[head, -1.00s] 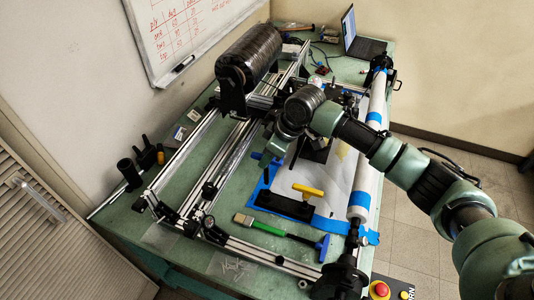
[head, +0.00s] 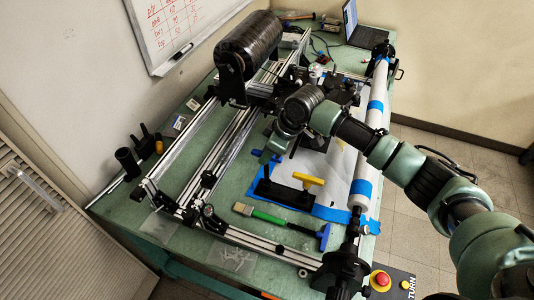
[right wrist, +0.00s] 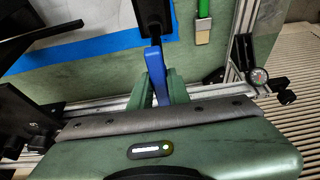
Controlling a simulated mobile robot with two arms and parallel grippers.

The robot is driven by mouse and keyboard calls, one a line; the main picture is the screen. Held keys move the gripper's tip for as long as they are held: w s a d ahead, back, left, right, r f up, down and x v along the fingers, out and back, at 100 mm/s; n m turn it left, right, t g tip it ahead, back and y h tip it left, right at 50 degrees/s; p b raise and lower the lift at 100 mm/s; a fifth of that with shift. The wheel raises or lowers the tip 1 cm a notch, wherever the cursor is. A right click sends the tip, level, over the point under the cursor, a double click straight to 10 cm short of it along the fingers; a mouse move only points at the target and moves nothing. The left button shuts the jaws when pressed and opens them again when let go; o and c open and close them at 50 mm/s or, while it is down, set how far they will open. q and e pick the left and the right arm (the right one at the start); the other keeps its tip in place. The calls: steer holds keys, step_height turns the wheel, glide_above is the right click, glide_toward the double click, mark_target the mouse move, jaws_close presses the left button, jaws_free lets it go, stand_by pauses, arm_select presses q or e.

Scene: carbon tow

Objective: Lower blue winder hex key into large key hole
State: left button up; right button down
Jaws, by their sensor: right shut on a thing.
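The blue winder hex key's handle shows in the right wrist view (right wrist: 156,75), and a bit of blue shows at the gripper in the head view (head: 256,153). My right gripper (head: 266,155) is shut on this handle; its green fingers flank it in the right wrist view (right wrist: 160,90). The black key holder (head: 285,197) lies on the table close below the gripper in the head view, with a yellow-handled key (head: 308,179) standing in it. In the right wrist view a black part (right wrist: 152,18) lies just past the handle. The key's tip and the large key hole are hidden. My left gripper is not in view.
A green-handled brush (head: 262,215) and another blue-handled tool (head: 325,236) lie in front of the holder. The winder's metal rails (head: 207,165) run along the left, and a white roller (head: 368,150) stands along the right. A red button (head: 381,281) sits at the front right.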

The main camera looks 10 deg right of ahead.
mark_target(267, 164)
steer(key=shift+p, duration=0.45)
steer(key=shift+p, duration=0.45)
stand_by(1.0)
steer(key=shift+f+b, duration=0.95)
steer(key=shift+f, duration=1.45)
steer(key=c, duration=1.3)
jaws_free()
steer(key=shift+o, duration=0.2)
steer(key=shift+r, duration=0.1)
